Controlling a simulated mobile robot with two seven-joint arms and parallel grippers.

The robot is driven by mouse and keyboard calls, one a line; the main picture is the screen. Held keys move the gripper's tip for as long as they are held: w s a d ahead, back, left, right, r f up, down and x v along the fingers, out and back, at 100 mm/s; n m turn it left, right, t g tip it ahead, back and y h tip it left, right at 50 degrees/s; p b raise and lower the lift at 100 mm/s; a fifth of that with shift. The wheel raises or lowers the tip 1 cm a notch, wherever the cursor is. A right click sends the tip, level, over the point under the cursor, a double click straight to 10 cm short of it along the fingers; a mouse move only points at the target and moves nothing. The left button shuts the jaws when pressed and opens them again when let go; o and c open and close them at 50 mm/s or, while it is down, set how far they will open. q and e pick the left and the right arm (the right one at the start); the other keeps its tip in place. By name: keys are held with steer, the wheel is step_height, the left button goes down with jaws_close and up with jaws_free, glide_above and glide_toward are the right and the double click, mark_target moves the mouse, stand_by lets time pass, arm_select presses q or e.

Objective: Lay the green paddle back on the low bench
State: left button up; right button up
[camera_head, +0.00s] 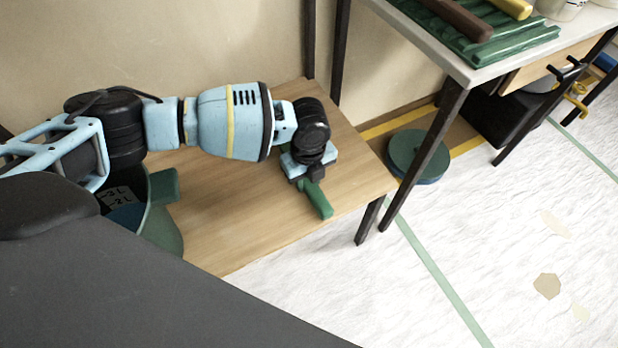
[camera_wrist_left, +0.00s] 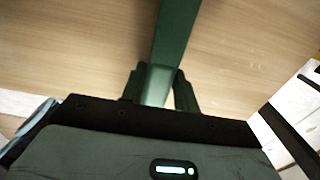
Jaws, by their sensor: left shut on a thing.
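The low bench (camera_head: 230,215) has a pale wooden top and stands against the wall in the head view. My left gripper (camera_head: 312,174) is over the right part of the bench. It is shut on the green paddle (camera_head: 320,202), whose green bar sticks out from the jaws toward the bench's front edge. In the left wrist view the paddle (camera_wrist_left: 175,35) runs up from between the fingers (camera_wrist_left: 158,90), with the bench top behind it. I cannot tell whether the paddle touches the bench. My right gripper is not in view.
A dark green bucket (camera_head: 165,232) with measure marks stands at the bench's left, partly hidden by my body. A taller table (camera_head: 475,70) with a green ridged tray (camera_head: 500,43) is at the upper right. A round green disc (camera_head: 412,152) lies below it. The bench's middle is clear.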

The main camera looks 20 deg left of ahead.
arm_select(q)
steer(key=o, duration=1.1)
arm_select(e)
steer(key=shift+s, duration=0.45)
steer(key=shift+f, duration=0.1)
arm_select(q)
steer(key=shift+f, duration=0.1)
steer(key=shift+f, duration=0.15)
steer(key=shift+b, duration=0.35)
steer(key=r+p, duration=0.1)
steer(key=r, duration=0.1)
steer(key=r+p, duration=0.1)
steer(key=r, duration=0.1)
steer(key=d+r+p, duration=0.1)
steer(key=r, duration=0.2)
steer(key=shift+s, duration=0.2)
steer(key=shift+r, duration=0.4)
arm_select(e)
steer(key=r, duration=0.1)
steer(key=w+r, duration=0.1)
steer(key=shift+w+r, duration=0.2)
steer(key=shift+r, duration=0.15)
